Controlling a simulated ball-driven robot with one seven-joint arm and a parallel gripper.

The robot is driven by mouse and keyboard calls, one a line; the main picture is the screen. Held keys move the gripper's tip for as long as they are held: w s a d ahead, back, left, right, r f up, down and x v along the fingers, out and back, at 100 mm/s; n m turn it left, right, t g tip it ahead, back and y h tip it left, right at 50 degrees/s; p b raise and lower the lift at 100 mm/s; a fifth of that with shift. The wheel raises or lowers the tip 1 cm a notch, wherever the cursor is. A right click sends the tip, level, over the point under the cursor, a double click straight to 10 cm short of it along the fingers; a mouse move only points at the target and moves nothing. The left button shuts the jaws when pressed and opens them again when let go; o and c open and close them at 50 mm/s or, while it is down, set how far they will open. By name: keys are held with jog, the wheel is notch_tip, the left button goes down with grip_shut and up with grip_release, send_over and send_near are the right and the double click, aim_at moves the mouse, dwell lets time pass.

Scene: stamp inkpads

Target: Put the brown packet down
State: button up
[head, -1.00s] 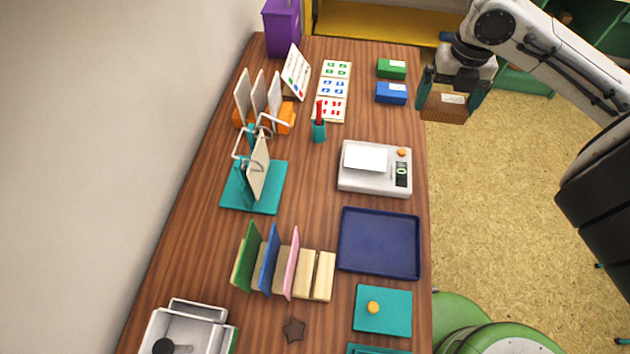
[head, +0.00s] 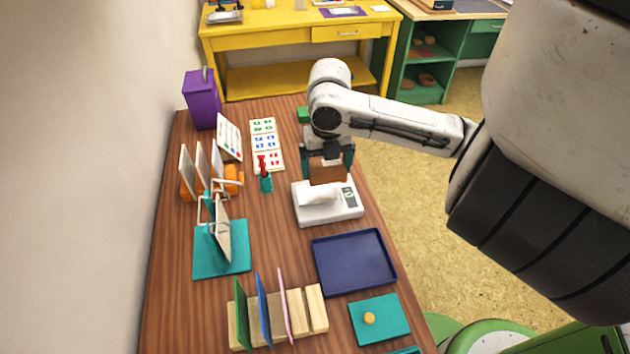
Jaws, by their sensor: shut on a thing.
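The brown packet (head: 328,172) is held between the two teal fingers of my gripper (head: 328,168). The gripper points down and is shut on the packet. The packet hangs at the back part of the white scale (head: 330,217) in the picture, overlapping its far edge. I cannot tell whether it touches the scale. A white paper or pad (head: 318,195) lies on the scale's top. The blue box is hidden behind the arm.
A navy tray (head: 354,262) lies empty in front of the scale. A teal stand (head: 222,250) and a slotted wooden rack (head: 310,310) are further left and front.

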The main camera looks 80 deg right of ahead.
aim_at(316, 192)
jog(key=shift+w+a+f, duration=0.2)
jog(key=shift+w+f, duration=0.7)
jog(key=shift+f, duration=0.2)
jog(key=f, duration=0.3)
jog(key=shift+w+a+p, duration=0.15)
jog(key=shift+w+p, duration=0.15)
jog(key=shift+w, duration=0.05)
jog(key=shift+f, duration=0.45)
jog(key=shift+f, duration=0.2)
jog(key=o, duration=0.8)
jog(key=shift+r, duration=0.15)
notch_tip(316, 192, up, 12)
jog(key=shift+r, duration=0.1)
